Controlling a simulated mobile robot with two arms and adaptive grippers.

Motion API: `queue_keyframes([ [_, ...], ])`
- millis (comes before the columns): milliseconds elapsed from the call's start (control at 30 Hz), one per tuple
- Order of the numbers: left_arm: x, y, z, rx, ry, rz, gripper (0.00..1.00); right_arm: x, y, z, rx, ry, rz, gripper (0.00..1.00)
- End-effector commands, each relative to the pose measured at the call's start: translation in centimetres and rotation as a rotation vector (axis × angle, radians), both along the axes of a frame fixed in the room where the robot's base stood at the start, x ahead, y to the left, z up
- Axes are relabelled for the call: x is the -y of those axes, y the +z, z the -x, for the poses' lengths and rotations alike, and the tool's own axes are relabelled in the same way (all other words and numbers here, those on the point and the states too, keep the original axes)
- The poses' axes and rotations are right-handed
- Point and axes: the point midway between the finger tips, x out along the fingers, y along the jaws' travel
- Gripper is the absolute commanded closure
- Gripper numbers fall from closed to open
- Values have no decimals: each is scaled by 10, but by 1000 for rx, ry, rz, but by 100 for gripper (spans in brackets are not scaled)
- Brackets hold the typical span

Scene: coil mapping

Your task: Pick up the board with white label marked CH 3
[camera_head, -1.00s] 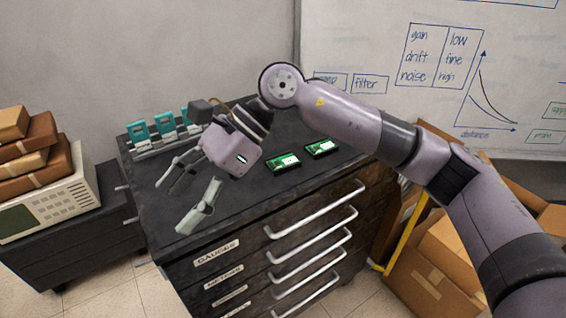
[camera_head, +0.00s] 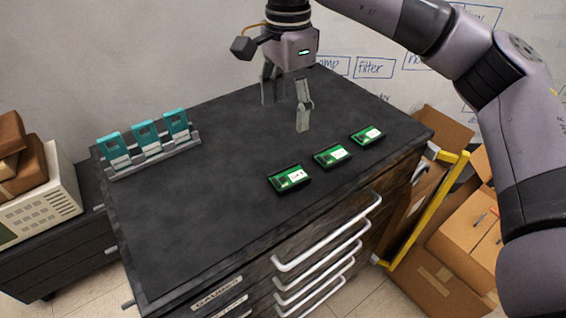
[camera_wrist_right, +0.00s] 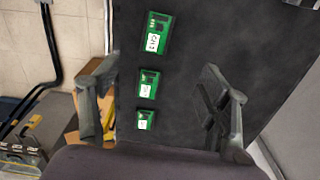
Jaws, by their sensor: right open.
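Three green boards with white labels lie in dark holders along the front right of the black cabinet top. The front-left board (camera_head: 289,178) also shows at the top of the right wrist view (camera_wrist_right: 156,32). The middle board (camera_head: 332,156) shows there too (camera_wrist_right: 149,84), as does the far-right board (camera_head: 367,136), lowest of the three (camera_wrist_right: 145,120). The label writing is too small to read surely, so I cannot tell which is CH 3. My right gripper (camera_head: 285,115) is open and empty, pointing down above the cabinet top, behind the boards. My left gripper is not in view.
A grey rack (camera_head: 155,158) with three teal-and-white modules stands at the back left of the cabinet top (camera_head: 220,215). The surface between rack and boards is clear. Cardboard boxes (camera_head: 465,225) and a yellow frame (camera_head: 430,205) stand right of the cabinet. A whiteboard is behind.

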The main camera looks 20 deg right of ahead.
Motion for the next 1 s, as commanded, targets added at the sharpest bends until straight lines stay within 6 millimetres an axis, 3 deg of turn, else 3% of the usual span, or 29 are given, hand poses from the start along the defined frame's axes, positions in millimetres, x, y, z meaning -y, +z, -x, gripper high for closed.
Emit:
queue_keyframes([
  [133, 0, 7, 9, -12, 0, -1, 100, 1, -23, 1, -5, 0, 3, 30],
  [300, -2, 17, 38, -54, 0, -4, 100, 1, -59, 1, -6, 0, 2, 30],
  [433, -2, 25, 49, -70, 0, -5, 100, 1, -87, 2, -6, 0, 2, 30],
  [567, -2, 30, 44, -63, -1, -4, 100, 1, -107, 1, -4, 0, 1, 30],
  [800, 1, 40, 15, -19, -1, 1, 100, 2, -123, 1, -3, -1, 1, 30],
  [1000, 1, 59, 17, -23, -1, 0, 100, 6, -152, 0, -5, 0, 0, 30],
])
